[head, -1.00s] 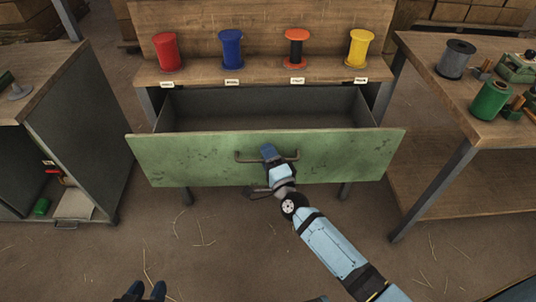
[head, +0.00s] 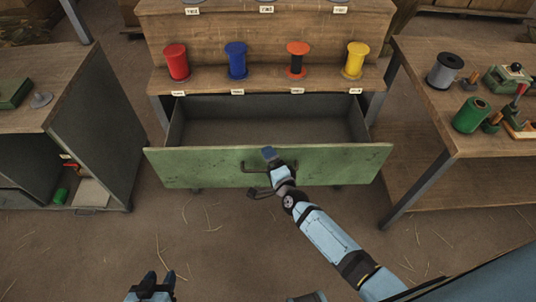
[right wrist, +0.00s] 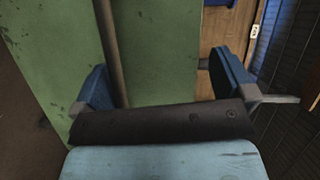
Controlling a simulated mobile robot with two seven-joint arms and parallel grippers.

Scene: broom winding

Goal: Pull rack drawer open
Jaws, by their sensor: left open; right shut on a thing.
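The rack drawer is open, with its green front panel (head: 330,165) standing out from the rack and its grey inside (head: 270,130) showing empty. A brown bar handle (head: 250,167) sits on the front. My right gripper (head: 270,154) is at the handle, near the panel's top edge. In the right wrist view its blue fingers stand well apart (right wrist: 165,80), with the handle bar (right wrist: 110,45) running beside the left finger. The exact contact is partly hidden. My left gripper (head: 158,279) is open and empty, low at the bottom edge of the head view.
Red (head: 176,63), blue (head: 236,61), orange-black (head: 297,61) and yellow (head: 355,61) spools stand on the rack shelf above the drawer. A workbench (head: 445,100) stands at right, a grey cabinet (head: 100,120) at left. The floor before the drawer is clear.

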